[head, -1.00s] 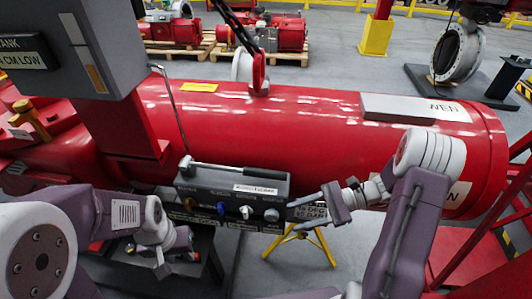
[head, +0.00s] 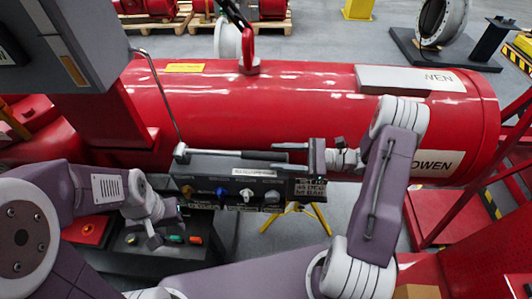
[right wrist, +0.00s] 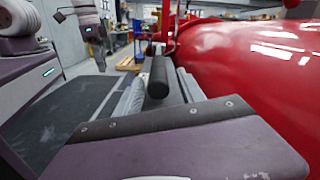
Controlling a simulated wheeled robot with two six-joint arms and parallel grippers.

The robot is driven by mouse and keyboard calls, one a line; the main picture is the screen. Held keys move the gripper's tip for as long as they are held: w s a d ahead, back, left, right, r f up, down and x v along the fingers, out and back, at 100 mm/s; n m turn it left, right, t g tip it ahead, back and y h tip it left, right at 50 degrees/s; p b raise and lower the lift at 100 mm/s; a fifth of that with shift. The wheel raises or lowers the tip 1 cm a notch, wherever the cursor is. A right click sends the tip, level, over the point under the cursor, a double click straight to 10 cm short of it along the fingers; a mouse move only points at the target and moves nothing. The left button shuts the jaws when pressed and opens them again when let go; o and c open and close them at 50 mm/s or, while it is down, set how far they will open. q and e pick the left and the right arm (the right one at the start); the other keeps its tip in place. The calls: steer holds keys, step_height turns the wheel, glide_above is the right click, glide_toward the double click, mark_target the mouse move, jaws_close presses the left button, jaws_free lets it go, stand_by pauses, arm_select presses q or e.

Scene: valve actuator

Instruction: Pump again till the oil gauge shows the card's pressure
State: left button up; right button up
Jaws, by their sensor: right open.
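The pump lever (head: 232,155), a silver rod with a dark grip, lies along the top of the grey valve block (head: 240,178), in front of the red cylinder. My right gripper (head: 314,158) is open at the lever's grip end. My left gripper (head: 167,228) looks open and empty beside a dark button box (head: 150,250). A small card (head: 310,190) on the block's right reads partly "45 DEG". I cannot make out the oil gauge.
The large red cylinder (head: 300,110) runs behind the block. A grey cabinet (head: 75,35) hangs at upper left, with a thin metal pipe (head: 160,95) beside it. The block's front carries several coloured knobs. A yellow stand (head: 268,217) is below, and red railings (head: 500,150) are at right.

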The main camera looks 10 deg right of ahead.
mark_target(265, 156)
steer(key=x, duration=0.4)
steer(key=shift+s+a+r+p, duration=0.1)
steer(key=shift+a+p, duration=0.2)
steer(key=shift+a, duration=0.1)
steer(key=shift+d, duration=0.2)
steer(key=shift+a, duration=0.1)
jaws_close()
stand_by(0.7)
